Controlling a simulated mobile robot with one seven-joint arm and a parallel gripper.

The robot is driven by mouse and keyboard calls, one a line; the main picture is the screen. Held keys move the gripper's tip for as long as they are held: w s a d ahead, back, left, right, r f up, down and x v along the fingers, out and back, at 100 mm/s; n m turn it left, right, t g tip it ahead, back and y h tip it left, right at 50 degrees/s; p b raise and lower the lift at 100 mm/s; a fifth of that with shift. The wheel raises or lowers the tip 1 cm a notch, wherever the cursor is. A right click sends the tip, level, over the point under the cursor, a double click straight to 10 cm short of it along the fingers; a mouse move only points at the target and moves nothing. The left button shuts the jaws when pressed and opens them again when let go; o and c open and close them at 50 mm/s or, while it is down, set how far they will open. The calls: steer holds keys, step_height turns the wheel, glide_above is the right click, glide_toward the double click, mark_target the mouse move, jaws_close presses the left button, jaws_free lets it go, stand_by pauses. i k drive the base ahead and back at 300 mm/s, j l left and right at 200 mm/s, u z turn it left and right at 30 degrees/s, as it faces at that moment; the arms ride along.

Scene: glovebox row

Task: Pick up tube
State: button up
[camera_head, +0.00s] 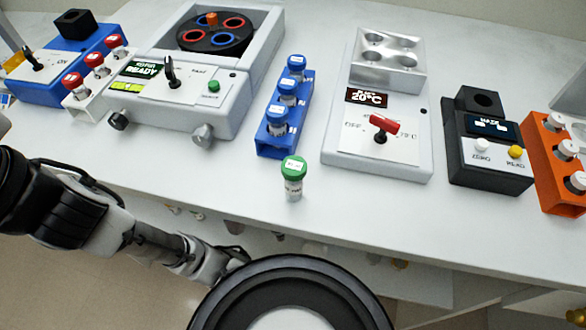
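A clear tube with a green cap (293,178) stands upright by itself on the white bench, near its front edge. Blue-capped tubes (287,92) stand in a blue rack (276,143) just behind it. Red-capped tubes (97,63) stand in a white rack at the left, and white-capped tubes (567,148) in an orange rack at the far right. My arm comes in from the left, below the bench edge. My gripper (236,256) is at its end, low and left of the green-capped tube and apart from it; its fingers are too small and dark to read.
A centrifuge (190,105) with an open rotor stands back left. A heater block (375,155) showing 20°C, with a red lever, is right of the blue rack. A dark reader (487,177) stands further right. The bench around the green-capped tube is clear.

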mark_target(294, 167)
steer(key=j, duration=1.4)
steer(key=k+j+z, duration=0.1)
steer(key=j, duration=1.3)
steer(key=j+z, duration=0.1)
steer(key=z, duration=1.15)
steer(key=i+z, duration=0.2)
steer(key=z, duration=0.15)
steer(key=i, duration=0.3)
